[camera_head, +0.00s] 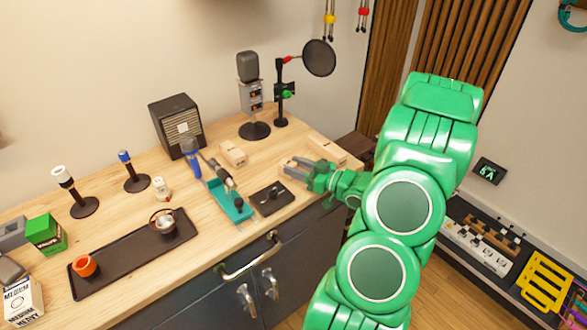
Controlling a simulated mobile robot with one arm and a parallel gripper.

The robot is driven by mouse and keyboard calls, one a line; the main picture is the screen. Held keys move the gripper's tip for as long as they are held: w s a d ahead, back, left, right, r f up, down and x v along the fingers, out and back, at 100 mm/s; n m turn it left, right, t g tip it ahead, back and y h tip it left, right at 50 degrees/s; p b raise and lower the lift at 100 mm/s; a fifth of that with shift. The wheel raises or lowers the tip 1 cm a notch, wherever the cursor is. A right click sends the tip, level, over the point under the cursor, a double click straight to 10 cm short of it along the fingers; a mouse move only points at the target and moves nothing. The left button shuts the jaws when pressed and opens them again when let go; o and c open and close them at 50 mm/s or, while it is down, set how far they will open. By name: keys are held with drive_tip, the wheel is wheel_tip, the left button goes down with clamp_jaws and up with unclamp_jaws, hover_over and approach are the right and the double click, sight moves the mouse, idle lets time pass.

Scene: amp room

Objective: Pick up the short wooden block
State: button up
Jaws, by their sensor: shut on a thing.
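My gripper (293,168) is at the right part of the wooden bench, low over its top and near the front edge, with its fingers pointing left. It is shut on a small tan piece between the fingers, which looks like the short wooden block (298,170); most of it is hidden. Whether it touches the bench top I cannot tell. Another pale wooden block (233,153) lies further left on the bench. A longer pale block (327,148) lies behind my gripper, partly hidden by it.
A black square plate with a knob (272,198) and a teal tool holder (231,205) stand left of my gripper. A microphone (249,90) and a pop filter (319,58) stand behind. A dark tray (120,262) lies at the left. Cabinet handles (250,262) jut out in front.

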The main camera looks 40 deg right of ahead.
drive_tip(key=shift+r, duration=0.1)
wheel_tip(320, 180, up, 10)
idle(0.7)
